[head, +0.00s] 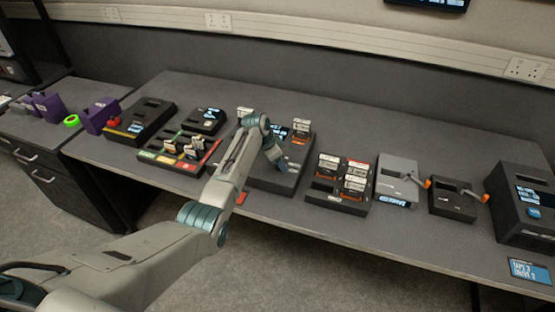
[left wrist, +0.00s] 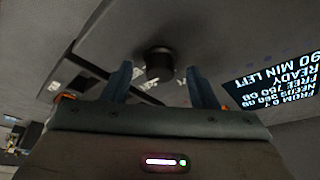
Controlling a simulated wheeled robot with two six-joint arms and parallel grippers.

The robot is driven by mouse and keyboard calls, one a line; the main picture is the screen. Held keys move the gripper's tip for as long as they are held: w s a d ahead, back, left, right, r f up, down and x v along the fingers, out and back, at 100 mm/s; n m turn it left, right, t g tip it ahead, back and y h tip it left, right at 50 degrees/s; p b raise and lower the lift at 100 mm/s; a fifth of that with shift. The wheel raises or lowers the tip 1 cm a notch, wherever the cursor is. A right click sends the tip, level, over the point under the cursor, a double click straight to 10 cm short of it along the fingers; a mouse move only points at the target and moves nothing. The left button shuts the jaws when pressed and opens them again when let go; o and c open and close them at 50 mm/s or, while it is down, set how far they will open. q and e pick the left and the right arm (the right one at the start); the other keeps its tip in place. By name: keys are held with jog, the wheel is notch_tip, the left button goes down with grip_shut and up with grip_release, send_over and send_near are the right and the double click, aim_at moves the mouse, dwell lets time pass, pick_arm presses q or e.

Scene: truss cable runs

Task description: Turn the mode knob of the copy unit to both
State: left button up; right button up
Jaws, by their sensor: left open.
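The copy unit (head: 292,178) is a dark box near the middle of the desk, partly hidden behind my left arm. Its mode knob (left wrist: 158,63) is a round black knob in the left wrist view, with white marks on the panel around it that I cannot read. My left gripper (head: 280,164) is over the copy unit and points down at it. In the left wrist view my left gripper (left wrist: 161,88) is open, with one finger on each side of the knob; I cannot tell whether they touch it. The unit's lit screen (left wrist: 280,82) reads upside down. My right gripper is out of view.
A cartridge (head: 303,128) stands at the unit's back right. A cartridge rack (head: 338,202) is to its right, and a coloured-label tray (head: 180,152) to its left. Farther right are a grey drive (head: 398,170) and a black box (head: 452,208). The desk behind is clear.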

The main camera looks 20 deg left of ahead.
pick_arm(q)
jog(key=b+v, duration=0.2)
jog(key=v, duration=0.8)
jog(key=shift+a+r, duration=0.2)
jog(key=shift+r, duration=0.15)
jog(key=shift+s, duration=0.1)
